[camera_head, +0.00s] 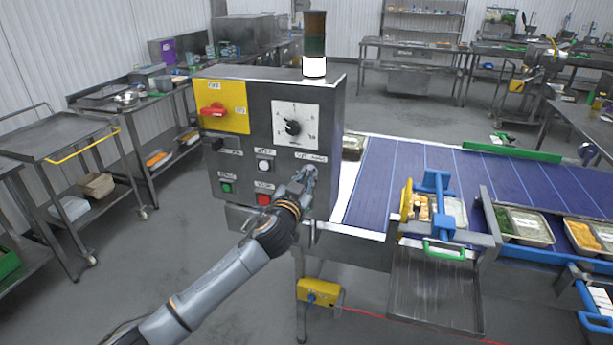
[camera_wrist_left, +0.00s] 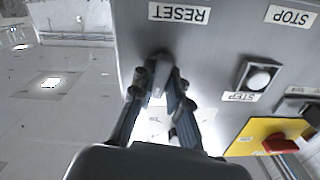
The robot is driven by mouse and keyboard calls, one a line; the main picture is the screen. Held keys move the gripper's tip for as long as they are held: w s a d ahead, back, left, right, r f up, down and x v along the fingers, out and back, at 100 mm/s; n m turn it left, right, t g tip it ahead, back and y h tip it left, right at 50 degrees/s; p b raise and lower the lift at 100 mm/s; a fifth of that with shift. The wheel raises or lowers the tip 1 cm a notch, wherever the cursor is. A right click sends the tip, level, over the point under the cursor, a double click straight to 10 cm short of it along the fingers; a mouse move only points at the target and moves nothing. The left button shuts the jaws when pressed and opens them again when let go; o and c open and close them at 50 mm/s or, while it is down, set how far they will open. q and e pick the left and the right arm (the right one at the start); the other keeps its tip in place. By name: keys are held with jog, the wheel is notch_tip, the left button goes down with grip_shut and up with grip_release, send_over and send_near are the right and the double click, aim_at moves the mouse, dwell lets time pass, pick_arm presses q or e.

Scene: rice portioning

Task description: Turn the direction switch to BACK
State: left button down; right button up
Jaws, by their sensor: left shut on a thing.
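The grey control box (camera_head: 240,140) stands left of the conveyor. My left gripper (camera_head: 304,180) is at the lower right of its front panel. In the left wrist view, where the panel appears upside down, my left gripper (camera_wrist_left: 160,85) is shut on a small dark knob (camera_wrist_left: 158,62), the direction switch, between the RESET label (camera_wrist_left: 180,14) and a white label largely hidden by the fingers. The fingers hide most of the knob, so its setting cannot be read. My right gripper is not in view.
Close by on the panel are a white button (camera_head: 263,166), a red button (camera_head: 264,199), a green button (camera_head: 227,187), a black dial (camera_head: 292,127) and a red rotary switch (camera_head: 213,109). The blue conveyor (camera_head: 400,185) lies to the right.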

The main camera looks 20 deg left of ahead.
pick_arm(q)
jog(key=shift+m+p, duration=0.35)
jog(key=shift+m, duration=1.25)
jog(key=shift+p, duration=0.35)
jog(key=shift+m, duration=0.6)
jog(key=shift+c, duration=1.4)
grip_release()
jog(key=shift+s, duration=0.1)
